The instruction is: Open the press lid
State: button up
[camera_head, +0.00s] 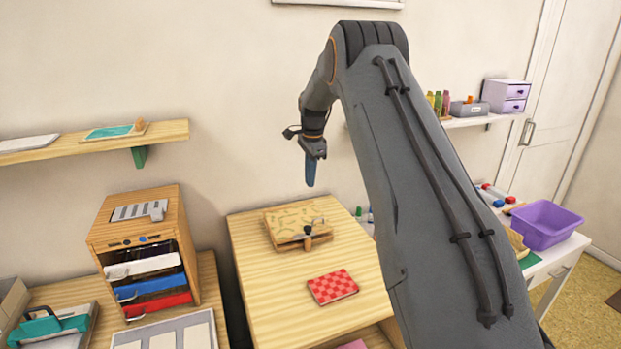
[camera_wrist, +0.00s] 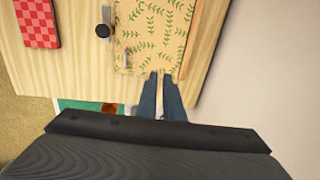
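The press (camera_head: 292,216) is a flat wooden box with a leaf-patterned lid, lying on the light wood table. Its lid looks down, lying flat. A dark knob (camera_head: 308,230) stands at its front edge. The wrist view shows the leafy lid (camera_wrist: 150,32), the dark knob (camera_wrist: 103,30) to its left and a small metal piece (camera_wrist: 127,58) near its lower left corner. My gripper (camera_head: 310,184) hangs above and behind the press with blue fingers. In the wrist view, my gripper (camera_wrist: 161,76) shows a narrow gap between the fingers and nothing held.
A red checked pad (camera_head: 332,287) lies in front of the press. A wooden drawer cabinet (camera_head: 140,215) stands to the left. A wall shelf (camera_head: 150,132) is at upper left. A purple bin (camera_head: 545,226) is at far right. Table around the press is mostly clear.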

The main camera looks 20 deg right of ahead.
jog(key=o, duration=0.3)
jog(key=shift+o, duration=0.2)
jog(key=shift+r, duration=0.1)
notch_tip(320, 180, up, 8)
jog(key=s+b, duration=0.1)
jog(key=b, duration=0.2)
jog(key=shift+f+b, duration=0.25)
jog(key=shift+b, duration=0.1)
